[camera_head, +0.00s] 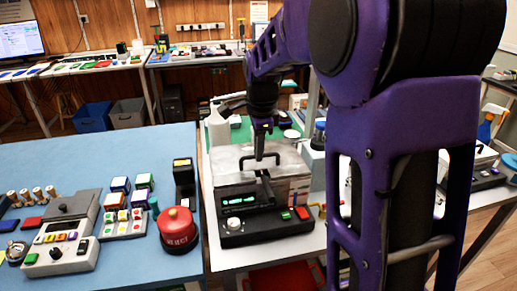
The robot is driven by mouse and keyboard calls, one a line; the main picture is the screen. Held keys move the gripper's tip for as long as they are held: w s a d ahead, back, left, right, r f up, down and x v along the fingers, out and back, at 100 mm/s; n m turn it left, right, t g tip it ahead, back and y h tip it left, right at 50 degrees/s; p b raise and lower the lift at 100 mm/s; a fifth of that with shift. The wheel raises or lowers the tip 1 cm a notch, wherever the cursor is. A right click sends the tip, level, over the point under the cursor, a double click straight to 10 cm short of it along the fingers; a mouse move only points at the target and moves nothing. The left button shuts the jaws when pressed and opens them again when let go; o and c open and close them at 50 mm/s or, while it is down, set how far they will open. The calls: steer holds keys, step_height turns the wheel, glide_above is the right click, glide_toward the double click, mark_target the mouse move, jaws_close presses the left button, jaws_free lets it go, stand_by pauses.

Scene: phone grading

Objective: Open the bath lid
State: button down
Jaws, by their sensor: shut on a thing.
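The bath (298,190) is a grey metal box on the white table right of centre, with a black front panel that has a green display, a white knob and green and red buttons. Its grey lid (226,164) lies flat over the top, and the bath's inside is hidden. A black bar handle (244,162) stands up from the lid. My gripper (260,154) points down from above and is shut on this handle. The fingertips are small and dark here, so their exact hold is hard to see.
A blue table (140,240) at left carries a red reject button (178,230), a grey keypad device (65,240) and several coloured blocks. A green mat (240,134) lies behind the bath. My purple arm covers much of the right side. A blue spray bottle (488,124) stands far right.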

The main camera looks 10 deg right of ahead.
steer(key=shift+r, duration=0.1)
stand_by(0.5)
steer(key=shift+w+r+p, duration=0.25)
steer(key=shift+r+p, duration=0.45)
steer(key=shift+p, duration=0.05)
steer(key=w+r+p, duration=0.2)
steer(key=w+p, duration=0.1)
steer(key=w, duration=0.6)
steer(key=w+r+p, duration=0.3)
steer(key=w, duration=0.5)
steer(key=shift+w+r, duration=0.3)
steer(key=shift+w, duration=0.05)
steer(key=shift+w+r, duration=0.1)
steer(key=c, duration=0.9)
jaws_free()
